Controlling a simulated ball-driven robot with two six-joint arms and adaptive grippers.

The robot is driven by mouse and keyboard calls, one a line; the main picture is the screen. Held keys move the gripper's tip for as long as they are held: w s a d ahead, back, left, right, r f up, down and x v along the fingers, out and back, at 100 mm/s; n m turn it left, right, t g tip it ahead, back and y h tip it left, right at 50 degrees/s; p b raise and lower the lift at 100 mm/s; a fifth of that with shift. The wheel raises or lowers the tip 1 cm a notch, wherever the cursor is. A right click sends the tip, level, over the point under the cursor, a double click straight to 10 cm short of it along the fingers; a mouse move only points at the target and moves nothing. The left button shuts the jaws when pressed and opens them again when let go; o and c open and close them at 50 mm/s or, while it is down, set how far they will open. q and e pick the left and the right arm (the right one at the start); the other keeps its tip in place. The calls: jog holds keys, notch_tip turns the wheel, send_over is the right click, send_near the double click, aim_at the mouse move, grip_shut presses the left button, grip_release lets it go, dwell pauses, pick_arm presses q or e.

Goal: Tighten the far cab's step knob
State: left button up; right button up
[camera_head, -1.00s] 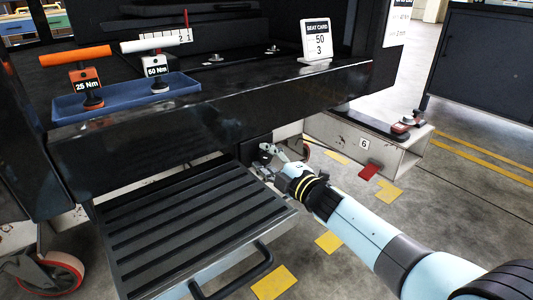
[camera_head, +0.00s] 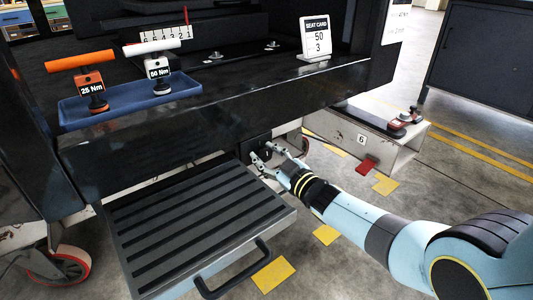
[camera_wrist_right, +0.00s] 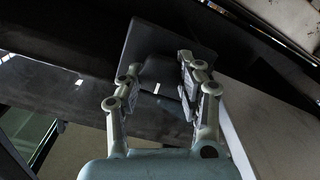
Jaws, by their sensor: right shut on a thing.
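My right gripper (camera_head: 266,154) reaches in low under the dark ledge, just behind the ribbed step (camera_head: 195,222). In the right wrist view its two fingers (camera_wrist_right: 160,84) stand apart, shut on a dark knob (camera_wrist_right: 157,68) in front of a dark square plate (camera_wrist_right: 150,42). In the head view the knob is small, dark and mostly hidden by the fingers. How far it is turned cannot be told. My left gripper is not in view.
A blue tray (camera_head: 75,121) on the ledge holds an orange-handled 25 Nm tool (camera_head: 92,83) and a white-handled 50 Nm tool (camera_head: 157,70). A seat card (camera_head: 316,38) reads 50 and 3. The step's handle (camera_head: 235,272) juts forward.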

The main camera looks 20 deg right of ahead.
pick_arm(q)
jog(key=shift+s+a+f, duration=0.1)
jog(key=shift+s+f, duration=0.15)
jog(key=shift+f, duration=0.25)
pick_arm(e)
jog(key=shift+f+m, duration=0.1)
jog(key=shift+m, duration=0.6)
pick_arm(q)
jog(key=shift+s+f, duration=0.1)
pick_arm(e)
jog(key=o, duration=1.2)
jog(key=v, duration=1.2)
jog(key=shift+d, duration=0.1)
